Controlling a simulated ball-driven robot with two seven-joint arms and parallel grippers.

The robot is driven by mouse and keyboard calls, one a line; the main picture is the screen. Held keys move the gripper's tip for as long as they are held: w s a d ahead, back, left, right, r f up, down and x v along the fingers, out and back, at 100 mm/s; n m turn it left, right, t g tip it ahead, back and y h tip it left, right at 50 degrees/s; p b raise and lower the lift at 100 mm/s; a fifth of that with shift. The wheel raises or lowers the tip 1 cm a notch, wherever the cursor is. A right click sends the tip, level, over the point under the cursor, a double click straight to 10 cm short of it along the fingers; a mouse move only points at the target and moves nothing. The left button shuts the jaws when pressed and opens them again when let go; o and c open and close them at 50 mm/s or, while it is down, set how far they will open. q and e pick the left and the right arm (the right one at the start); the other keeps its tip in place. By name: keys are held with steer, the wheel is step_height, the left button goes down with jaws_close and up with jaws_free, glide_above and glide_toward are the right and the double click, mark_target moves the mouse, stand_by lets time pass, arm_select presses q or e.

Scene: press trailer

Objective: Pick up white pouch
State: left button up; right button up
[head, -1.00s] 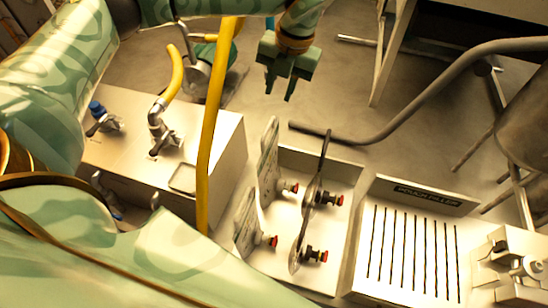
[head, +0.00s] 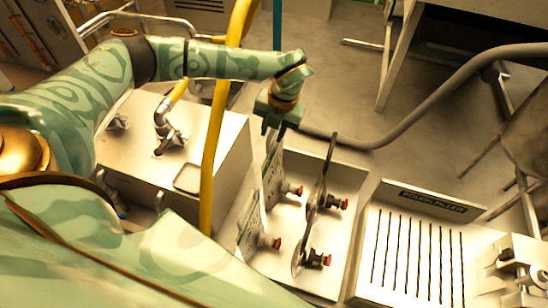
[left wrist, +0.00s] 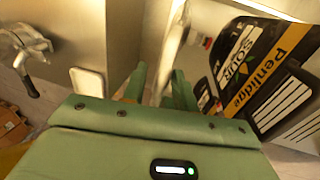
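Two pale pouches with red-capped spouts stand on edge in the tray's left part, a far one (head: 273,178) and a near one (head: 249,232). My left gripper (head: 274,129) is just above the far pale pouch's top end. In the left wrist view the open fingers (left wrist: 158,88) point down, and a white pouch (left wrist: 174,45) shows edge-on beyond and between them. I cannot tell whether either finger touches it. My right gripper is not in view.
Two dark pouches, far (head: 324,173) and near (head: 301,242), stand close right of the pale ones in the white tray (head: 345,228). A slotted pouch filler (head: 415,240) is further right. A yellow hose (head: 214,150) and a box with taps (head: 225,155) are left.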

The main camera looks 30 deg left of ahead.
arm_select(q)
jaws_close()
steer(key=shift+r, duration=0.15)
